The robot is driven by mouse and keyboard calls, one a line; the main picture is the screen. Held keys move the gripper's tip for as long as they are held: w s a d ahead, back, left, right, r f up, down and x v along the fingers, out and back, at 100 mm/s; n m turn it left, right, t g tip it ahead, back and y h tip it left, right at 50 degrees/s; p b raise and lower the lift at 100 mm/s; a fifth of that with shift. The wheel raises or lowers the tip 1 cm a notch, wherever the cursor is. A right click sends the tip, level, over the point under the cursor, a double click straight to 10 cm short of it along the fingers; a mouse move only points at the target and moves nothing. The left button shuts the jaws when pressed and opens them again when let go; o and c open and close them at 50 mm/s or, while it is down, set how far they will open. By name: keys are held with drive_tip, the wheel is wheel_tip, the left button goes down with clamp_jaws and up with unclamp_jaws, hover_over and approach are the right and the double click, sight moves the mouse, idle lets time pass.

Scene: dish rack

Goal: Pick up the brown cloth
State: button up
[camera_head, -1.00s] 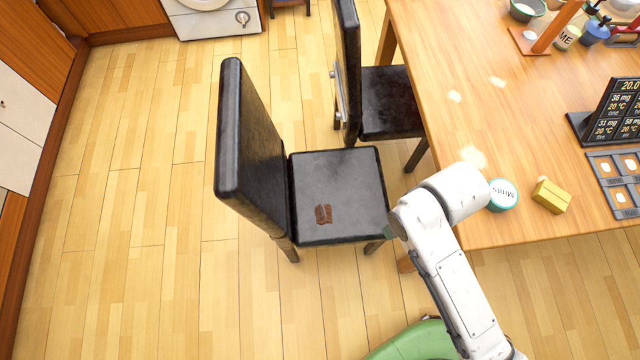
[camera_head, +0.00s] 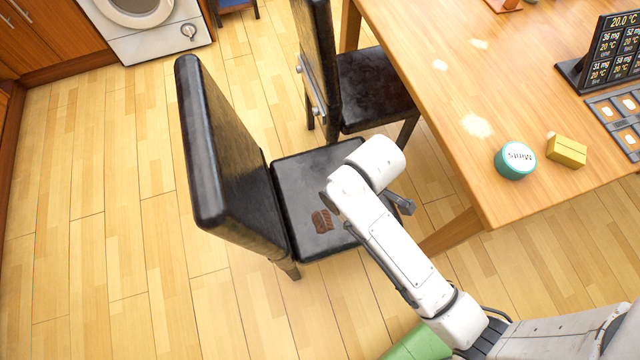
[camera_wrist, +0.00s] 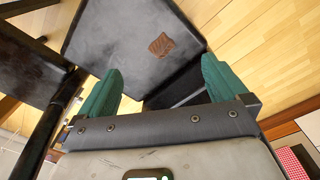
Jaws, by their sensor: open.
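The brown cloth (camera_head: 322,221) is a small dark brown patch lying flat on the black seat of the nearer chair (camera_head: 290,180). In the wrist view the cloth (camera_wrist: 161,45) lies on the seat beyond my fingertips, a little above the middle of the gap. My gripper (camera_wrist: 158,82) has two green fingers spread wide with nothing between them. It is apart from the cloth. In the head view my white arm reaches over the right part of the seat, and the fingers are hidden there.
The nearer chair's tall backrest (camera_head: 225,150) stands left of the seat. A second black chair (camera_head: 372,95) is behind it. The wooden table (camera_head: 450,120) is at the right, with a mint tin (camera_head: 515,161) and a yellow box (camera_head: 566,151) near its edge. The floor at left is clear.

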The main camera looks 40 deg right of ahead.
sight(318, 222)
drive_tip(key=w+a+f+n+b, duration=0.1)
drive_tip(key=w+f+n+b, duration=0.1)
drive_tip(key=f+b, duration=0.3)
drive_tip(key=w+a+f+n+b, duration=0.2)
drive_tip(key=w+f+n+b, duration=0.1)
drive_tip(key=f, duration=0.8)
drive_tip(key=w+a+f+n+b, duration=0.1)
drive_tip(key=w+f+n+b, duration=0.1)
drive_tip(key=f+b, duration=0.4)
drive_tip(key=shift+w+a+f+g+b, duration=0.2)
drive_tip(key=shift+w+f, duration=0.15)
drive_tip(key=shift+f, duration=0.4)
drive_tip(key=shift+w+a+f+g+b, duration=0.1)
drive_tip(key=shift+w+a+f, duration=0.2)
drive_tip(key=shift+f, duration=0.4)
drive_tip(key=shift+d, duration=0.1)
drive_tip(key=c, duration=1.1)
